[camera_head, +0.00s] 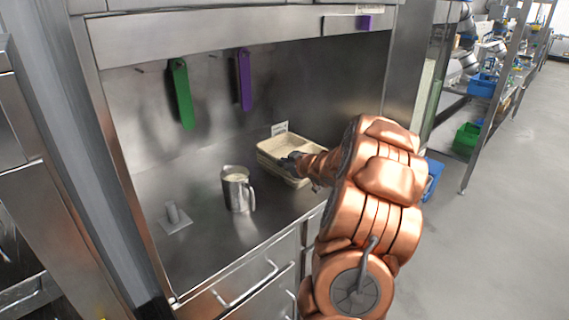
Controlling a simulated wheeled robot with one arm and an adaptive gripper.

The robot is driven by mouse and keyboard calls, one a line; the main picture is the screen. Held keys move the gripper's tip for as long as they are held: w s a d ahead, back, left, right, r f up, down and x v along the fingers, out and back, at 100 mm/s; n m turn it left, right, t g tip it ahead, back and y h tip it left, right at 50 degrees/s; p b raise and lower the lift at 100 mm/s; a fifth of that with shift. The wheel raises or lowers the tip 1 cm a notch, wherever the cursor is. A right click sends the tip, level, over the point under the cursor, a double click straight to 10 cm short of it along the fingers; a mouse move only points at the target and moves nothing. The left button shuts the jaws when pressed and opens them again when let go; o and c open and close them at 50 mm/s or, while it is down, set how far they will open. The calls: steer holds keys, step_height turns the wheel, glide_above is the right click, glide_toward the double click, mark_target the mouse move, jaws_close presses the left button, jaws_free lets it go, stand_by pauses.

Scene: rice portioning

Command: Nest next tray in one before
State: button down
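A stack of beige trays (268,152) stands on the steel counter toward the right, against the back wall. My gripper (287,161) is at the right side of the stack, at or against its rim. The fingers are small and dark here, and my copper-coloured arm covers the right part of the trays. I cannot tell whether the gripper is open or shut, or whether it holds a tray. How many trays there are, and how they sit in each other, is also unclear.
A metal jug (236,190) with pale contents stands left of the trays. A small holder (173,216) is on the counter's left. Green (182,94) and purple (244,80) utensils hang on the back wall. The counter's front left (205,255) is clear. A small card (279,128) stands behind the trays.

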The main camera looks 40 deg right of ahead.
steer(key=shift+s+f, duration=0.1)
steer(key=shift+f, duration=0.35)
steer(key=c, duration=1.8)
jaws_free()
steer(key=shift+c, duration=0.2)
steer(key=o, duration=0.6)
steer(key=shift+f, duration=0.15)
steer(key=shift+s, duration=0.1)
steer(key=r+v, duration=0.1)
steer(key=v, duration=1.1)
steer(key=shift+w, duration=0.2)
